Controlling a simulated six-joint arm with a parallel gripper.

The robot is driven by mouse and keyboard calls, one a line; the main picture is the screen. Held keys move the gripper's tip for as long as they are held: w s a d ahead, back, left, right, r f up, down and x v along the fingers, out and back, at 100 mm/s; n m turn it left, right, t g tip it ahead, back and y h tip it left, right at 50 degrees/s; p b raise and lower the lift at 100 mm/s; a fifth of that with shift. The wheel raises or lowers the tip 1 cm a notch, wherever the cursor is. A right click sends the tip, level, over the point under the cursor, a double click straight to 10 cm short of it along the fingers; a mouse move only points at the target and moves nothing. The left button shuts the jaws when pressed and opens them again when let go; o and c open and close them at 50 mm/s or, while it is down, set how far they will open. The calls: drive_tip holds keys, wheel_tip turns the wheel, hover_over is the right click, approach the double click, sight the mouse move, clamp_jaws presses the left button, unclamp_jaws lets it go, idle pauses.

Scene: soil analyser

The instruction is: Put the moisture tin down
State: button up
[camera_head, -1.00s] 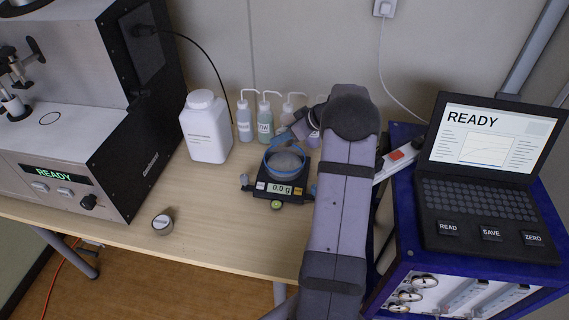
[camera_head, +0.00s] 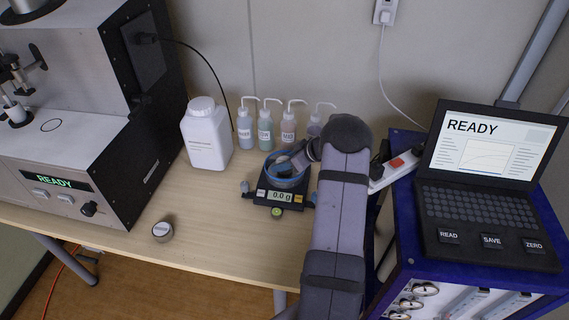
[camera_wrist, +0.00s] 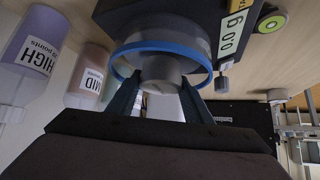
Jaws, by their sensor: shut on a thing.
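My gripper (camera_wrist: 160,88) is shut on a small grey cylinder, which I take to be the moisture tin (camera_wrist: 162,70). In the wrist view the tin sits between the two fingers, in front of the balance's clear blue-rimmed ring (camera_wrist: 207,62). In the head view my gripper (camera_head: 284,166) reaches down into the ring on the black balance (camera_head: 262,197), whose display reads 0.0 g. The wrist mostly hides the tin there. I cannot tell whether the tin touches the pan.
Several wash bottles (camera_head: 265,130) stand behind the balance, and a white jug (camera_head: 206,140) stands to its left. A small round labelled container (camera_head: 162,229) is near the table's front edge. The laptop (camera_head: 490,190) is at right. Bare table lies left of the balance.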

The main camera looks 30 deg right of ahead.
drive_tip(key=shift+f, duration=0.3)
drive_tip(key=shift+f, duration=0.1)
drive_tip(key=o, duration=1.2)
drive_tip(key=shift+f, duration=0.1)
drive_tip(key=shift+c, duration=0.2)
drive_tip(key=shift+r, duration=0.25)
drive_tip(key=v, duration=1.2)
drive_tip(key=shift+b, duration=0.35)
